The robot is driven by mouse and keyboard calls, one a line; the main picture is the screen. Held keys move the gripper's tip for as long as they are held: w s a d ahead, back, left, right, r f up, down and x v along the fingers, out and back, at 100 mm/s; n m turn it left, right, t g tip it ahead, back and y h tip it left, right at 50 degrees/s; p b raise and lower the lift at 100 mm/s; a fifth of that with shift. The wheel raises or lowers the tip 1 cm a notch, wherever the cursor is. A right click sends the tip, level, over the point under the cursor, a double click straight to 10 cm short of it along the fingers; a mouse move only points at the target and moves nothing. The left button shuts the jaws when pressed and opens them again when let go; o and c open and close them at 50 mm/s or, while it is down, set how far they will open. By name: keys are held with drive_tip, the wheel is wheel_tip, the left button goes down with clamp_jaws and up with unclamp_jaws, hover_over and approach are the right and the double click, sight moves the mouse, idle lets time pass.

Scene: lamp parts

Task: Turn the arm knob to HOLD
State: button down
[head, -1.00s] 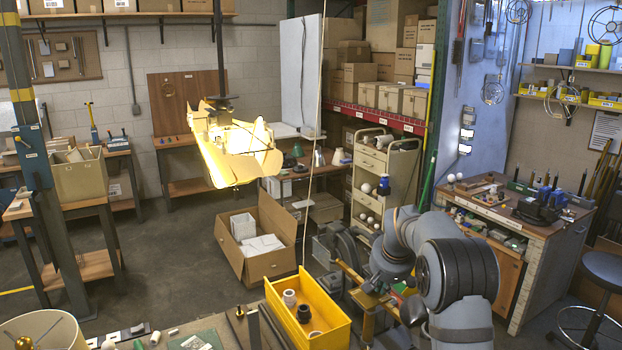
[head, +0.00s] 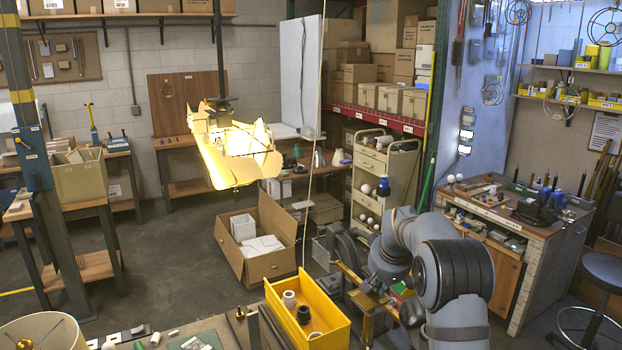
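I cannot make out a knob marked HOLD in the head view. A blue box (head: 32,158) with a small yellow-tipped lever or knob is fixed to the post at the left; its labels are too small to read. A lit yellow lamp (head: 232,155) with several angled panels hangs from a dark rod left of centre. My arm (head: 455,272) shows at the lower right, bent far to the right of the lamp and the blue box. I cannot pick out my gripper; the end of the arm is hidden or lost among the dark parts beyond it.
A yellow bin (head: 318,318) holding white and dark cylinders stands in front of my arm's left side. An open cardboard box (head: 228,262) is on the floor. A beige drawer cart (head: 402,172), a workbench (head: 560,228) and a stool (head: 605,272) stand behind and right. Floor at left-centre is clear.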

drive_tip(key=shift+a+b, duration=0.35)
drive_tip(key=shift+a, duration=0.05)
drive_tip(key=shift+a+r, duration=0.1)
drive_tip(key=shift+a, duration=0.05)
drive_tip(key=shift+a+b, duration=0.35)
drive_tip(key=shift+a, duration=0.65)
drive_tip(key=shift+s+a+f+b, duration=0.1)
drive_tip(key=shift+s+f+b, duration=0.2)
drive_tip(key=shift+b, duration=0.25)
wheel_tip(320, 180, up, 6)
drive_tip(key=p, duration=0.5)
drive_tip(key=shift+r, duration=0.25)
